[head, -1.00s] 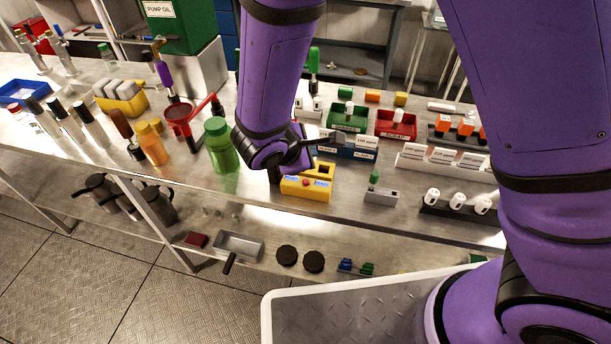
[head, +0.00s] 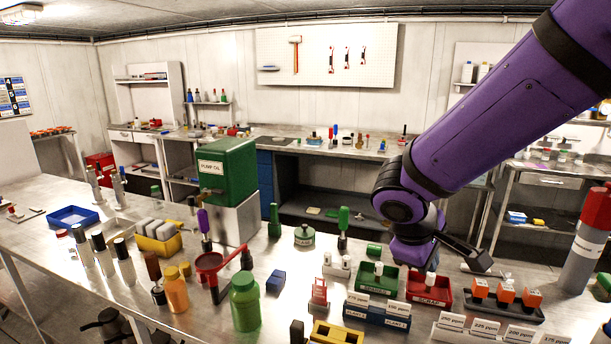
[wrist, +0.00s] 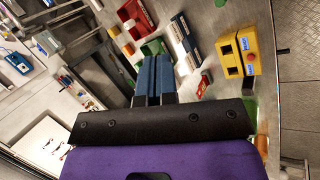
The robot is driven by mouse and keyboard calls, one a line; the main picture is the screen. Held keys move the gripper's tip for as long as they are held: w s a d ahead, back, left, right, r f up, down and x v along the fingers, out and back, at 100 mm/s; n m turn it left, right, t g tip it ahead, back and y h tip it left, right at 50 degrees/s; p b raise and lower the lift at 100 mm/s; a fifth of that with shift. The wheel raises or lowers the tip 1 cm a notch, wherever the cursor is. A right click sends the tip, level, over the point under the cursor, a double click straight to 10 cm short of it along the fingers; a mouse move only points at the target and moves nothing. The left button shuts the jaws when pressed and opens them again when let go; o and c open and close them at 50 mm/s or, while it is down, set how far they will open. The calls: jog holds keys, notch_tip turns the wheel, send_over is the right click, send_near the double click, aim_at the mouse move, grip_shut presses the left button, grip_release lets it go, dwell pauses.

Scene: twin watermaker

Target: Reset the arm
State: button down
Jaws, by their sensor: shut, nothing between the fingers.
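My gripper (head: 478,262) hangs above the right part of the bench in the head view, at the end of my purple arm. In the wrist view its two blue-grey fingers (wrist: 154,75) lie side by side, shut, with nothing between them. Below it in the head view are a red scrap bin (head: 429,290) and a green bin (head: 378,278). The fingertips are partly hidden by the dark gripper body in the head view. I cannot tell the exact height above the bench.
A rack with orange blocks (head: 506,296) and a tall grey-and-red cylinder (head: 585,243) stand at the right. A green bottle (head: 244,302) and the green pump oil box (head: 227,170) stand further left. A yellow device (wrist: 239,58) shows in the wrist view.

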jog(key=s+d+r+m+t+y, duration=0.1)
jog(key=s+d+r+m+y, duration=0.1)
jog(key=s+d+r+m, duration=0.2)
jog(key=s+d+r+m+t+y, duration=0.1)
jog(key=s+d+r+m+y, duration=0.2)
jog(key=s+r, duration=0.6)
jog(key=shift+s+d+m, duration=1)
jog(key=shift+s+d, duration=0.15)
jog(key=shift+s, duration=0.05)
